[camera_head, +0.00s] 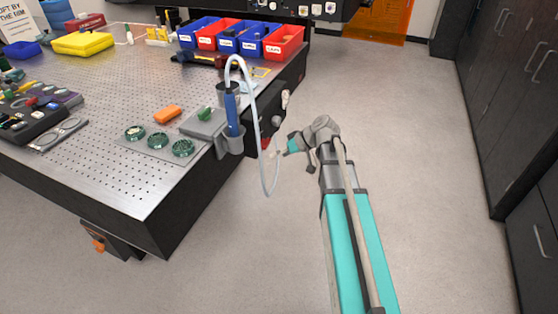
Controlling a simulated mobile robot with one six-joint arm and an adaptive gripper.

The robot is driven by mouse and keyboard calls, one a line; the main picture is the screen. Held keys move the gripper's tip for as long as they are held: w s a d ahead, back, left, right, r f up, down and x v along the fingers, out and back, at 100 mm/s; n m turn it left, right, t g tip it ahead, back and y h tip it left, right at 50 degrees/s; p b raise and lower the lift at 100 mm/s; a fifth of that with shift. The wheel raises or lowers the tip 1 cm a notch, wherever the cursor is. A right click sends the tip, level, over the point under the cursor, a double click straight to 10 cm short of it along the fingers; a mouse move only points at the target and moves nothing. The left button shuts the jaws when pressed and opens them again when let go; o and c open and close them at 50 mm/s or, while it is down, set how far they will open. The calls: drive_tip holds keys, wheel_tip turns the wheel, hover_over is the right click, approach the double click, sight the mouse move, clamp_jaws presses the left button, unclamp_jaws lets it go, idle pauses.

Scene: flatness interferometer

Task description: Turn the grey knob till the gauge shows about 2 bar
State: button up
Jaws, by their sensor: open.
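My arm reaches in from the lower right, and my gripper (279,153) is at its far end, beside the right side of the perforated table (110,185). The gripper is small in view and points left toward the table's side; its jaws are open. A dark panel with small red and pale parts is on that side, just beyond the gripper. I cannot tell whether the gripper touches anything.
A blue-handled tool (232,112) stands in a grey holder (230,143) at the table edge. Its pale hose (273,180) loops down close to my gripper. Red and blue bins (284,45) stand at the back. The floor (410,130) to the right is clear up to dark cabinets (500,110).

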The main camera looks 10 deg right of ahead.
drive_tip(key=s+a+r+m+g+h+p, duration=0.1)
drive_tip(key=s+h+p, duration=0.1)
drive_tip(key=s+p, duration=0.1)
drive_tip(key=s+a+r+m+g+h+p, duration=0.1)
drive_tip(key=s+r+h+p, duration=0.1)
drive_tip(key=s+p, duration=0.2)
drive_tip(key=shift+s+a+r+g, duration=0.2)
drive_tip(key=shift+s+a+g, duration=0.1)
drive_tip(key=shift+s, duration=0.5)
drive_tip(key=s+d+r+m+g+h+p, duration=0.1)
drive_tip(key=s+r+m+h+p, duration=0.2)
drive_tip(key=s+r+p, duration=0.3)
drive_tip(key=shift+s+h+p, duration=0.9)
drive_tip(key=shift+s+p, duration=0.1)
drive_tip(key=shift+p, duration=0.05)
drive_tip(key=shift+r, duration=0.1)
idle(0.5)
